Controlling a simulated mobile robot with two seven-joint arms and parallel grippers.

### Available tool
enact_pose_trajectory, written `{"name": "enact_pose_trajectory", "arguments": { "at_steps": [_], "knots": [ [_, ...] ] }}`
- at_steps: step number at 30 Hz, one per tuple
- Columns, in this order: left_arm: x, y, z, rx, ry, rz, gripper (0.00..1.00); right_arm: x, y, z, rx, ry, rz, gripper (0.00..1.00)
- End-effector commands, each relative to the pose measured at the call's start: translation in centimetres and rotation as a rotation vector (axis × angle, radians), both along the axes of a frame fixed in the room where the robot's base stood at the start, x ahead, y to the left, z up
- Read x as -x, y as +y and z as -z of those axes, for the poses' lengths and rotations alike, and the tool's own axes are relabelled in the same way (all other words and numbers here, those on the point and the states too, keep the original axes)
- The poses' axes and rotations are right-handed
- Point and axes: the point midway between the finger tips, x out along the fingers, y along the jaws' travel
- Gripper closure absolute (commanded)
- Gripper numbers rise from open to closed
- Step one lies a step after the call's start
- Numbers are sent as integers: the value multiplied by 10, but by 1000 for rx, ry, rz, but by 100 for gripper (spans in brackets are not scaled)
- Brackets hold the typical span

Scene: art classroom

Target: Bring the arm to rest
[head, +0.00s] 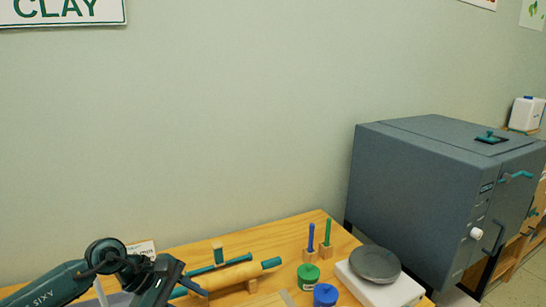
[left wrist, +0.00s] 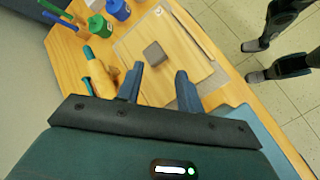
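My left arm comes in at the lower left of the head view. Its gripper (head: 185,283) is over the wooden table (head: 290,234), close to the rolling pins. In the left wrist view my left gripper (left wrist: 158,80) has its two blue fingers apart with nothing between them. A dark grey square piece (left wrist: 154,54) lies on a pale board (left wrist: 190,68) beyond the fingertips. My right gripper cannot be made out in either view.
A wooden rolling pin (head: 232,276) with teal handles, a green jar (head: 308,277), a blue jar (head: 325,294) and a grey disc (head: 375,264) on a white base stand on the table. A grey kiln (head: 420,190) stands right. Dark leg-like shapes (left wrist: 285,65) show over the floor.

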Motion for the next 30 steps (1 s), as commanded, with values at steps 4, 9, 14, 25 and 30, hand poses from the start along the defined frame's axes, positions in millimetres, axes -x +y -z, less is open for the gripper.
{"name": "enact_pose_trajectory", "arguments": {
  "at_steps": [4,9,14,25,30],
  "knots": [
    [13,-93,-42,548,134,-219,63,-6,4,-4,-11,-13,5,64],
    [11,-119,-100,1162,441,-558,63,-3,4,-3,-11,-7,6,64],
    [3,-84,-114,1691,831,-935,63,-3,4,-3,-12,-6,6,64],
    [80,20,24,-1787,-1157,1400,63,-2,3,-2,-9,-4,4,64],
    [140,27,69,-1422,-931,1274,63,-1,2,-2,-6,-4,2,64]
  ]
}}
